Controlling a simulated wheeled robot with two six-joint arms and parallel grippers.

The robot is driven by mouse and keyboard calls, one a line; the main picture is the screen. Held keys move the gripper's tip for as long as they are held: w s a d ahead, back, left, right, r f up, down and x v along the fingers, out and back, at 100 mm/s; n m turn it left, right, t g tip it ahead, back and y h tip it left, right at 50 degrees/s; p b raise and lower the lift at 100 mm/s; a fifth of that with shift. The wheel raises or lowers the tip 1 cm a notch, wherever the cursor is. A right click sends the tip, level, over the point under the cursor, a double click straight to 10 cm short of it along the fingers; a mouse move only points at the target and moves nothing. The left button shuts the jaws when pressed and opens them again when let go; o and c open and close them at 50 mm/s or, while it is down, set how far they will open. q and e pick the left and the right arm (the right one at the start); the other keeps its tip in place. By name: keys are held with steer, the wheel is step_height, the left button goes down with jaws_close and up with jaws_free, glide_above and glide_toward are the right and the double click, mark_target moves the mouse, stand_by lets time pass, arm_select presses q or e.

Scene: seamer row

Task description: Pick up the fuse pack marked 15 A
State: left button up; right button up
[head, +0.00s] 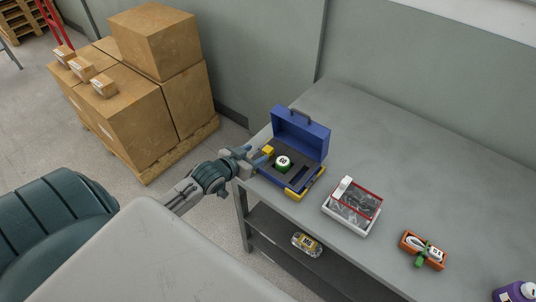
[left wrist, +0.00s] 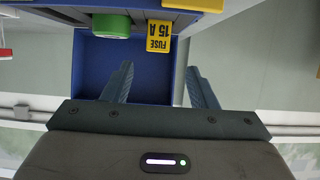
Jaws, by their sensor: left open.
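The yellow fuse pack (head: 267,150) stands at the left side of the open blue case on the grey table. My left gripper (head: 262,158) is at the case's left edge, close to the pack. In the left wrist view my left gripper (left wrist: 158,75) is open, its fingers to either side of the pack's line; whether they touch it I cannot tell. The blue case (head: 301,134) has its lid up and a dark insert. My right gripper is not in view.
A green round item (head: 283,163) sits in the case beside the pack. A white tray with a red edge (head: 352,207), an orange tray (head: 423,249) and a purple bottle (head: 516,292) stand to the right. A jar (head: 307,244) is on the lower shelf. The table's back is clear.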

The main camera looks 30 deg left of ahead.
mark_target(267, 149)
arm_select(q)
steer(key=shift+w+f, duration=0.2)
steer(key=shift+w, duration=0.35)
steer(key=x, duration=0.1)
steer(key=p+x, duration=0.1)
steer(key=x, duration=0.2)
steer(key=shift+d+f, duration=0.1)
steer(key=shift+d, duration=0.2)
steer(key=shift+w+f, duration=0.2)
steer(key=shift+w, duration=0.15)
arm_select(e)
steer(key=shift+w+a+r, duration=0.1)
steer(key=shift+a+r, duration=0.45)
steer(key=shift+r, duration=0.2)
arm_select(q)
steer(key=shift+s, duration=0.1)
steer(key=shift+c, duration=0.2)
steer(key=c, duration=1)
steer(key=shift+c, duration=0.2)
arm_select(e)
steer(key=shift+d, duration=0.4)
